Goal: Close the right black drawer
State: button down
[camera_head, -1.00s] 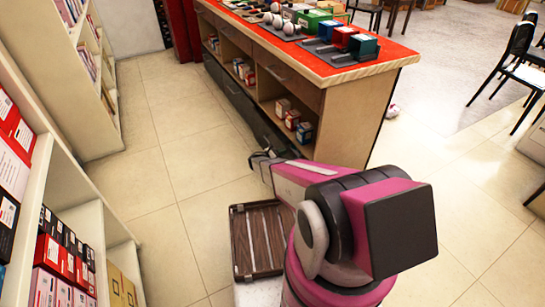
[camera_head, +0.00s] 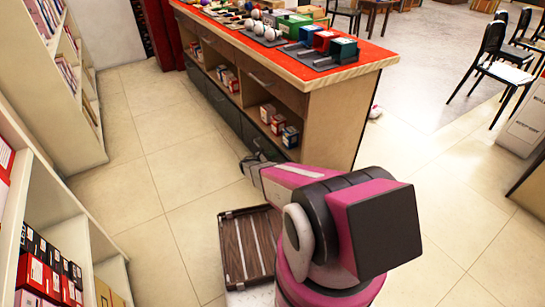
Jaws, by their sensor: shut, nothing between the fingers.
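The wooden counter (camera_head: 345,125) with a red top stands at the upper middle. Along the bottom of its long left side runs a row of black drawers. The right black drawer (camera_head: 262,139) is at the near end, below an open shelf with small boxes. My gripper and arm cover its near lower part, and I cannot tell how far it stands out. My gripper (camera_head: 246,166) is shut and empty, low in front of this drawer's near end. I cannot tell whether it touches the front. The left black drawer (camera_head: 217,97) is farther along and looks flush.
Brown upper drawers (camera_head: 267,82) sit under the counter top. Bookshelves (camera_head: 55,90) line the left side. The tiled aisle (camera_head: 165,150) between them and the counter is clear. Black chairs (camera_head: 497,65) stand at the upper right.

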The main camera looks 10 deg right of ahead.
jog(key=v, duration=1.4)
jog(key=s+d+r+m+g+y, duration=0.3)
jog(key=s+d+r+m+y, duration=0.1)
jog(key=s+r+m, duration=0.3)
jog(key=s+d+r+m+g+y, duration=0.35)
jog(key=s+r, duration=0.25)
jog(key=r, duration=0.3)
jog(key=s+a+r+m+y, duration=0.4)
jog(key=s+r+m+y, duration=0.5)
jog(key=r, duration=0.5)
jog(key=s+m+t, duration=0.1)
jog(key=s+m, duration=0.1)
jog(key=s, duration=0.1)
jog(key=shift+s+r+y, duration=0.25)
jog(key=shift+s+y, duration=0.05)
jog(key=shift+y, duration=0.05)
jog(key=shift+a, duration=0.15)
